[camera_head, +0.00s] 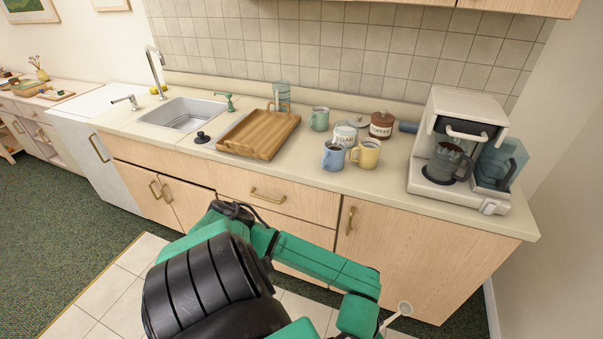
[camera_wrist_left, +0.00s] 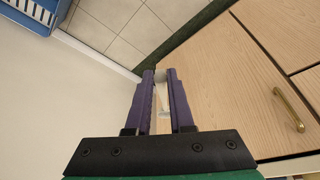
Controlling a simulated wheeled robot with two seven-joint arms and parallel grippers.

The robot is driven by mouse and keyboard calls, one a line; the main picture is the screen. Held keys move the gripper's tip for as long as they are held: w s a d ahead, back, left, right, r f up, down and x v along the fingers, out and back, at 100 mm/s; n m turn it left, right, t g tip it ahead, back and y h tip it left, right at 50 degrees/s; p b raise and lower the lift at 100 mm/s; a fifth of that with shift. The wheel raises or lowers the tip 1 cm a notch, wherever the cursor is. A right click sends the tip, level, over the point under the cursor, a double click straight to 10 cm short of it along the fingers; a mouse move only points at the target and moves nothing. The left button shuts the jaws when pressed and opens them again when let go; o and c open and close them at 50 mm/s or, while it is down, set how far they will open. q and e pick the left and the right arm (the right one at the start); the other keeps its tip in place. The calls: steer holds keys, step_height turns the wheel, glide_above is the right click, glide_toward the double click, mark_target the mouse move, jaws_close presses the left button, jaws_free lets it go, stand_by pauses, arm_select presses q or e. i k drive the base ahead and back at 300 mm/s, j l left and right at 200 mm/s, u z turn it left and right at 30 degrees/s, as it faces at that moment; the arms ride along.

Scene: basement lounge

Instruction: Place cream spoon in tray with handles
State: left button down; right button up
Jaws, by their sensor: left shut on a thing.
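The cream spoon (camera_head: 404,308) shows at the bottom of the head view, its round bowl up and right of my left wrist, in front of the lower cabinet. My left gripper (camera_wrist_left: 161,74) has its two purple fingers closed on the spoon; a pale part of the spoon (camera_wrist_left: 161,95) shows between them. In the head view its fingers are mostly cut off by the bottom edge. The wooden tray with handles (camera_head: 257,133) lies on the counter right of the sink and looks empty. My right gripper is not in view.
Right of the tray on the counter (camera_head: 300,169) stand a blue mug (camera_head: 333,156), a yellow mug (camera_head: 367,154), a green mug (camera_head: 319,119), a sugar jar (camera_head: 345,134), a coffee jar (camera_head: 382,124) and a coffee machine (camera_head: 456,150). A glass (camera_head: 281,92) stands behind the tray.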

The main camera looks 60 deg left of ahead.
mark_target(254, 141)
steer(key=k+j+z, duration=0.35)
steer(key=j, duration=0.3)
steer(key=k+j+z, duration=0.35)
steer(key=j, duration=0.25)
steer(key=k+j+z, duration=0.3)
steer(key=k+j, duration=0.9)
steer(key=k+j+z, duration=0.15)
steer(key=k+j, duration=0.75)
steer(key=k, duration=0.1)
